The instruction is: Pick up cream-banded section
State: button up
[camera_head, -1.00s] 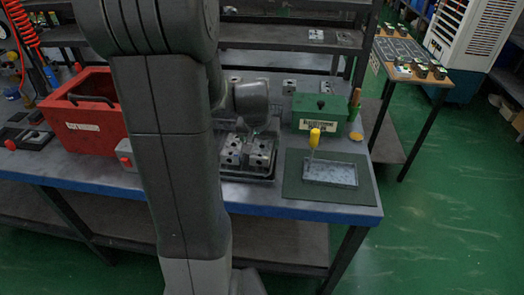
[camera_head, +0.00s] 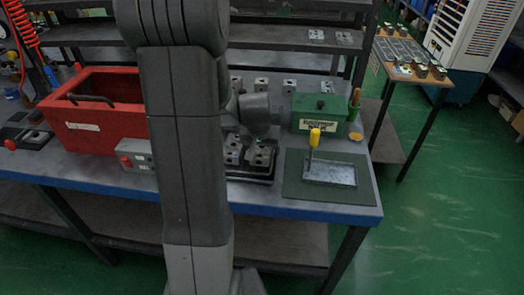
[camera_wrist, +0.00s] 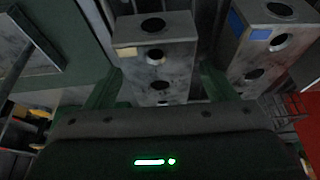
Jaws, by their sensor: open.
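The cream-banded section (camera_wrist: 158,56) is a grey metal block with round holes and a small cream patch on its left edge. In the wrist view it stands between the two green fingers of my gripper (camera_wrist: 158,88), which is open around it. I cannot tell whether the fingers touch it. A similar block with a blue band (camera_wrist: 262,38) stands to its right in that view. In the head view the cream-banded section appears to be the right-hand block (camera_head: 264,157) in the dark tray (camera_head: 250,180), directly below my wrist; my arm partly hides the tray.
A green mat with a metal tray (camera_head: 330,173) and a yellow-handled tool (camera_head: 315,137) lies right of the blocks. A green box (camera_head: 320,114) stands behind. A red toolbox (camera_head: 95,130) and a grey box with a red button (camera_head: 135,155) are left.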

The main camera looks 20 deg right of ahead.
jog(key=shift+f, duration=0.15)
jog(key=c, duration=1.4)
